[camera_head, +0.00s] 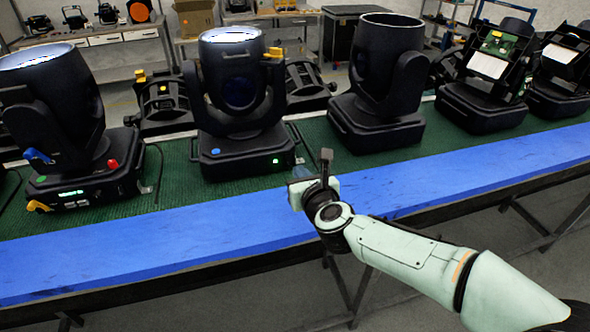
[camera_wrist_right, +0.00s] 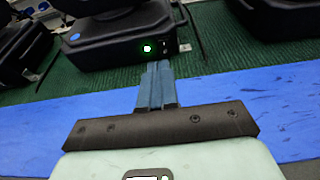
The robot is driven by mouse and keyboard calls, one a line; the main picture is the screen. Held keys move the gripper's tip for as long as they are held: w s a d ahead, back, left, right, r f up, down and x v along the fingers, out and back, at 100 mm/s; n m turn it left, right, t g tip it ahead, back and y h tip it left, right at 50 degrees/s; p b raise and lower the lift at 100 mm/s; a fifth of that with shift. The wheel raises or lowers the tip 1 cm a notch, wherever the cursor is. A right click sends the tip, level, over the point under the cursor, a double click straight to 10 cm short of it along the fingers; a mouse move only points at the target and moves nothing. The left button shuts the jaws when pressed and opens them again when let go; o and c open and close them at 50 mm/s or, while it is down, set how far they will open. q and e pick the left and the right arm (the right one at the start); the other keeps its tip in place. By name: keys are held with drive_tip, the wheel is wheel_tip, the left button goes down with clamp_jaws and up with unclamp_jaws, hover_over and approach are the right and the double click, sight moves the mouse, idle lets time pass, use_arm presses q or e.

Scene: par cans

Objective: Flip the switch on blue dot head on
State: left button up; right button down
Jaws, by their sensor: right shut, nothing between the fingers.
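The blue dot head (camera_head: 238,95) is a black moving-head light standing upright on the green mat, with a light-blue dot at the left of its base front. Its base also shows in the right wrist view (camera_wrist_right: 110,45), with the dot at left. A lit green spot and a small dark switch (camera_wrist_right: 184,47) sit near the base's right front corner. My right gripper (camera_wrist_right: 158,66) is shut and empty, its blue-grey fingers pointing at the base just below the green light. In the head view its fingertips (camera_head: 301,171) are just right of that corner. My left gripper is out of view.
A similar head (camera_head: 60,105) with coloured clips stands at left, and another (camera_head: 380,80) stands at right. Opened heads (camera_head: 490,75) stand farther right. A blue strip (camera_head: 150,245) runs along the table's front edge. A cable lies beside the blue dot head's base.

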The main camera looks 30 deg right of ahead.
drive_tip(key=v, duration=0.3)
drive_tip(key=shift+r, duration=0.3)
idle(0.3)
